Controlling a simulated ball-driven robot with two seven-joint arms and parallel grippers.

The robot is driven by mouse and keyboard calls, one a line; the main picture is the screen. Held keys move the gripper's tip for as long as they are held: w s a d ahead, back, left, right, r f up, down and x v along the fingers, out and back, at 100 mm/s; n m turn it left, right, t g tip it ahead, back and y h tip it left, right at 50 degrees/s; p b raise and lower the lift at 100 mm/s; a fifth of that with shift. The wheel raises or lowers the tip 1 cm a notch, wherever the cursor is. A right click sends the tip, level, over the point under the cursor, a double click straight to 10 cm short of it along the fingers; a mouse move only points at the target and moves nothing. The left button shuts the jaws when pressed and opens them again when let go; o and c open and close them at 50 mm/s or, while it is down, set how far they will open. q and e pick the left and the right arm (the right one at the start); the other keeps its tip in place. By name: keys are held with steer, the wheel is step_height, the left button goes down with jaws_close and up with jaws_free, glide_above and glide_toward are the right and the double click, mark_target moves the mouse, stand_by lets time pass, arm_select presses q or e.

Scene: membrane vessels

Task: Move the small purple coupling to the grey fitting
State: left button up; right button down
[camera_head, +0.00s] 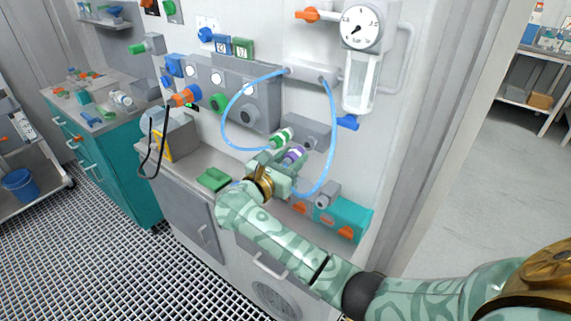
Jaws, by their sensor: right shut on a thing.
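The small purple coupling (293,155) is at the fingertips of my right gripper (288,162), in front of the wall panel. My right gripper is shut on it, and its fingers hide part of it. A light blue hose (332,135) runs from the upper manifold down and round to the gripper. A grey round fitting (246,116) sits on the grey wall panel (262,92), up and left of the gripper and apart from the coupling. My left gripper is not in view.
A green-and-white coupling (282,138) on a second blue hose (223,120) is close to my right gripper. A green fitting (218,102) is beside the grey one. A gauge (361,27) hangs above. A green block (213,179) and teal box (342,217) are on the counter.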

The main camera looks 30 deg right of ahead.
mark_target(299, 153)
steer(key=shift+x, duration=1.05)
steer(key=shift+b, duration=0.3)
stand_by(0.4)
steer(key=shift+b, duration=0.4)
stand_by(0.8)
steer(key=shift+w+d, duration=0.2)
steer(key=shift+d, duration=0.35)
stand_by(0.3)
steer(key=c, duration=0.9)
jaws_free()
steer(key=shift+a, duration=0.1)
